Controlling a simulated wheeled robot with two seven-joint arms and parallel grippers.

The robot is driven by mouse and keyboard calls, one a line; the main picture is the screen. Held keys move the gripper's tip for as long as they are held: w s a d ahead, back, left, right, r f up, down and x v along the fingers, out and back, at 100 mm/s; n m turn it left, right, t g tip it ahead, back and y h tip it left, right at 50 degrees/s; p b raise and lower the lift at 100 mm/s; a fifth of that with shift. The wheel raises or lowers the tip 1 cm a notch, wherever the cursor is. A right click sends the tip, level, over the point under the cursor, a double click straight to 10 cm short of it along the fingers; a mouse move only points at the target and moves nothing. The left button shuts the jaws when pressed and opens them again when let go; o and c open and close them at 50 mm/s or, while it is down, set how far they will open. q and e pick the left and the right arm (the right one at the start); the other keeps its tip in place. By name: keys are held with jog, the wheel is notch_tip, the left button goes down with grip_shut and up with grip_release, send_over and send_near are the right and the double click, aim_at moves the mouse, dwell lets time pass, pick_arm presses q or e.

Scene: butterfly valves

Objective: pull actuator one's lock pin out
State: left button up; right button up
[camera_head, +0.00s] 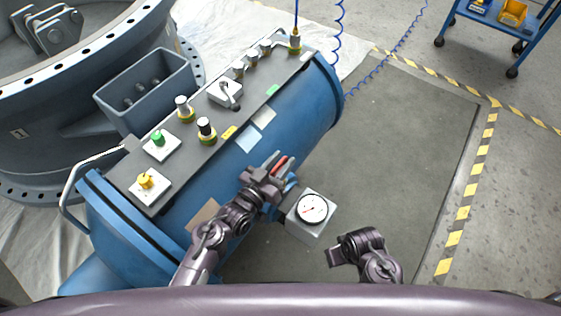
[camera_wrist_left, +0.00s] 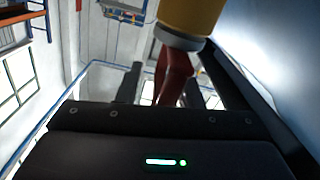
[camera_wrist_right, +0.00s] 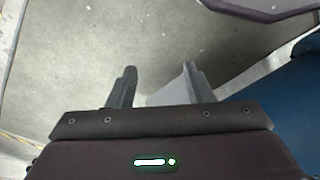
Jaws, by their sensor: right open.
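The blue cylindrical actuator (camera_head: 300,115) lies diagonally in the head view. A red piece, apparently the lock pin's tag (camera_head: 280,167), shows at its near side. In the left wrist view the red piece (camera_wrist_left: 173,75) hangs below a yellow part with a grey collar (camera_wrist_left: 185,25). My left gripper (camera_head: 277,165) is at the red piece, its fingers on either side with a gap showing; it looks open. The pin's shaft cannot be made out. My right gripper (camera_wrist_right: 155,85) is open and empty, low over the floor to the right of the gauge.
A grey box with a round dial gauge (camera_head: 312,208) sits right beside my left gripper. A grey panel with knobs and buttons (camera_head: 215,115) tops the actuator. A large grey flanged valve body (camera_head: 60,110) stands at left. The floor mat (camera_head: 410,140) is clear. A blue cart (camera_head: 500,30) stands far right.

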aim_at(281, 161)
pick_arm(q)
grip_shut()
jog(key=shift+r, duration=0.2)
notch_tip(281, 161, up, 4)
jog(key=p, duration=0.3)
jog(key=shift+d+f+p, duration=0.1)
jog(key=shift+p, duration=0.3)
pick_arm(e)
notch_tip(281, 161, down, 11)
jog(key=s+d, duration=0.2)
jog(key=s, duration=0.1)
jog(key=shift+d+t, duration=0.3)
jog(key=shift+d, duration=0.1)
jog(key=shift+r, duration=0.1)
